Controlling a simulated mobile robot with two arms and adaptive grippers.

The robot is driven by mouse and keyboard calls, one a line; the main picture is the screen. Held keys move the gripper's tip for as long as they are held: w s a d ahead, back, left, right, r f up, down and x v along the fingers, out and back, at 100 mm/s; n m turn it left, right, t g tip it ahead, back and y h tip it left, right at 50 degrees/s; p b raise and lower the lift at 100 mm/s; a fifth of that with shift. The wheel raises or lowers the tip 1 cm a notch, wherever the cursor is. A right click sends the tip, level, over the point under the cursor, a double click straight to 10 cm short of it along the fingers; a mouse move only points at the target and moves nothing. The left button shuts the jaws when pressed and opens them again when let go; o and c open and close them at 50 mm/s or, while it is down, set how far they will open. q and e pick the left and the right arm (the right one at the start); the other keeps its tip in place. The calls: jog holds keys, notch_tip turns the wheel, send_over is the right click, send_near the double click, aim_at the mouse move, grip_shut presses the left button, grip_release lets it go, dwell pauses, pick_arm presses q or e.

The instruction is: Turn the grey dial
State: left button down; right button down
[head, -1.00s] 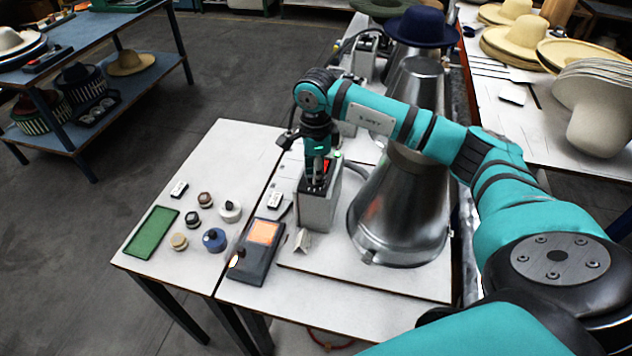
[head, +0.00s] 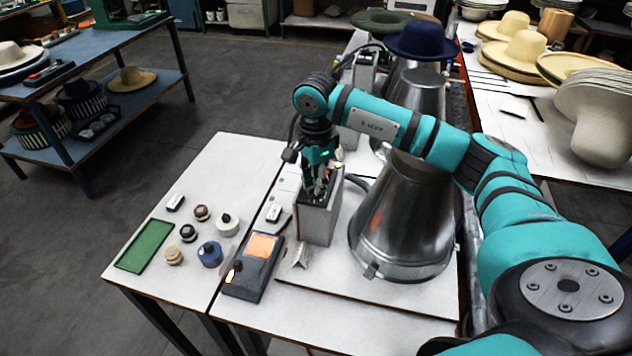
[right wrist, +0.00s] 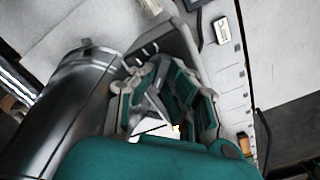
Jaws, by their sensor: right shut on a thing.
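A grey control box (head: 317,224) stands upright on the white table beside a large metal cone. My right gripper (head: 321,196) points down at the top of this box, its fingers closed in on something there. The grey dial itself is hidden by the fingers, so its angle cannot be read. The right wrist view shows the gripper fingers (right wrist: 165,100) close together above the box (right wrist: 168,38), with a small pale patch between them. My left gripper is not in view.
The metal cone (head: 402,225) stands close right of the box. A dark device with an orange screen (head: 262,246), a blue knob (head: 210,254), a white knob (head: 228,225) and a green tray (head: 145,246) lie to the left.

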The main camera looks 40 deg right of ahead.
jog(key=c, duration=1.4)
grip_release()
jog(key=shift+r, duration=0.1)
notch_tip(320, 180, up, 12)
jog(key=shift+f, duration=0.1)
